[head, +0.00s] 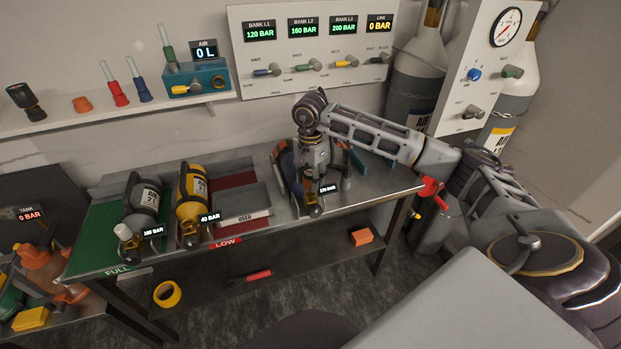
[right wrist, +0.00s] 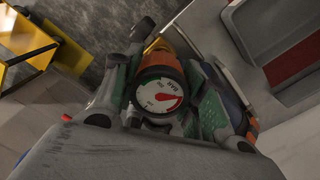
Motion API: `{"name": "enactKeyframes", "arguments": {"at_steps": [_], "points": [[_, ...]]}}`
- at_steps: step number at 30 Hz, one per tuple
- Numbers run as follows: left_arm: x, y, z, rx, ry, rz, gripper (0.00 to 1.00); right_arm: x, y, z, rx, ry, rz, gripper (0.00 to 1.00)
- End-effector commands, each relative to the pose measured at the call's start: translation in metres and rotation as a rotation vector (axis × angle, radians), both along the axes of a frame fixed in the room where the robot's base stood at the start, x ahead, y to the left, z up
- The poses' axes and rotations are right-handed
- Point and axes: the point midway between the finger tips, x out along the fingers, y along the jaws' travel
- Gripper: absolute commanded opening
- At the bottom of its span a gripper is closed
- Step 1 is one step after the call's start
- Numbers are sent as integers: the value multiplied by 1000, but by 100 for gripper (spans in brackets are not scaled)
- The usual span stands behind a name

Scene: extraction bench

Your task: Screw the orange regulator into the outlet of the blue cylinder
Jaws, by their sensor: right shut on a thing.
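The blue cylinder (head: 285,163) lies at the right part of the bench, mostly hidden behind my right arm and gripper. My right gripper (head: 316,197) points down at its near end, next to a small BAR tag. In the right wrist view, the gripper (right wrist: 160,100) is shut on the orange regulator (right wrist: 162,60), with green-padded fingers on both sides of it. The regulator's white dial (right wrist: 159,96) with a red needle faces that camera. The joint between regulator and outlet is hidden, so I cannot tell whether they are engaged. My left gripper is not in view.
A grey cylinder (head: 143,205) and a yellow cylinder (head: 192,200) lie on the bench's left, beside a grey USED tray (head: 243,208). A wall shelf (head: 120,120) holds coloured fittings. Yellow tape (head: 167,293) and an orange block (head: 361,237) are on the lower shelf.

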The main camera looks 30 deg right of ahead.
Motion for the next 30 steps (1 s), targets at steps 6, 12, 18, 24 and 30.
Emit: {"name": "enactKeyframes", "arguments": {"at_steps": [6, 12, 18, 24, 30], "points": [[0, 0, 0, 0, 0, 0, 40, 0, 0, 1, 1, -2, 0, 8], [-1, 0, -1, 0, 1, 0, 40, 0, 0, -1, 0, -2, 0, 8], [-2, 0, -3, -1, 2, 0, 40, 0, 0, -4, 0, -2, 0, 8], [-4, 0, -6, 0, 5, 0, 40, 0, 0, -7, 0, -2, 0, 8], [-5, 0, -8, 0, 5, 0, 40, 0, 0, -10, 0, -2, 0, 8]]}}
